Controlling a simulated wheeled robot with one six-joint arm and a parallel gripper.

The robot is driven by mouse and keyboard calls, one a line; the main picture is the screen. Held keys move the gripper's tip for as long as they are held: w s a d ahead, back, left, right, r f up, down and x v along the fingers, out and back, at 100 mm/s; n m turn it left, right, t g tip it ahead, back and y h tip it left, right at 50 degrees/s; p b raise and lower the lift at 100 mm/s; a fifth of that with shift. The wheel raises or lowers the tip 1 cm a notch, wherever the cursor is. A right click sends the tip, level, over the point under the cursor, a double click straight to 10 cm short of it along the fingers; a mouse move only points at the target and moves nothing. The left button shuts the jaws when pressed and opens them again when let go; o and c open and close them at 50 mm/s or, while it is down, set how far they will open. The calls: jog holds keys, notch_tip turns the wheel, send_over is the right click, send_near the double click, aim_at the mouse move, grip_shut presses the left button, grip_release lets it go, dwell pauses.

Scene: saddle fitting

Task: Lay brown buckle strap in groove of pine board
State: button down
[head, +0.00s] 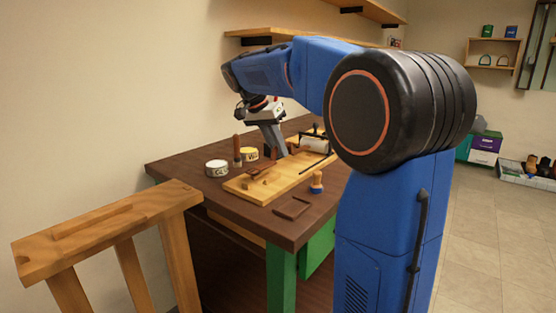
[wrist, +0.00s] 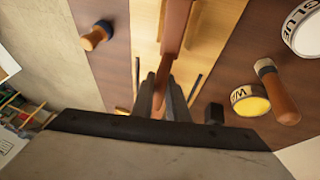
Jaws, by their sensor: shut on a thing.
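The brown buckle strap (wrist: 175,28) is in my gripper (wrist: 165,98), which is shut on it. In the wrist view the strap runs from between the fingers to the top edge, above the board. The pine board (wrist: 215,40) lies beneath it. In the head view the pine board (head: 292,180) lies on the workbench, and my gripper (head: 282,153) is low over it. A brown strip, likely the strap (head: 262,168), shows beside the gripper. I cannot tell whether the strap touches the board. The groove is not clear, partly hidden by the strap and gripper.
A glue tin (head: 216,168), wax tin (head: 250,154) and wood-handled tool (head: 237,152) stand left of the board. A blue-banded wooden knob (head: 316,183) and dark brown piece (head: 292,208) are at its right and front. A pale roller (head: 314,144) stands behind. A wooden stand (head: 105,228) is nearer left.

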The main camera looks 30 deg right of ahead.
jog(key=shift+f, duration=1.8)
jog(key=c, duration=1.7)
grip_release()
jog(key=shift+f, duration=0.1)
jog(key=shift+c, duration=0.2)
jog(key=v, duration=1.2)
jog(key=shift+s, duration=0.15)
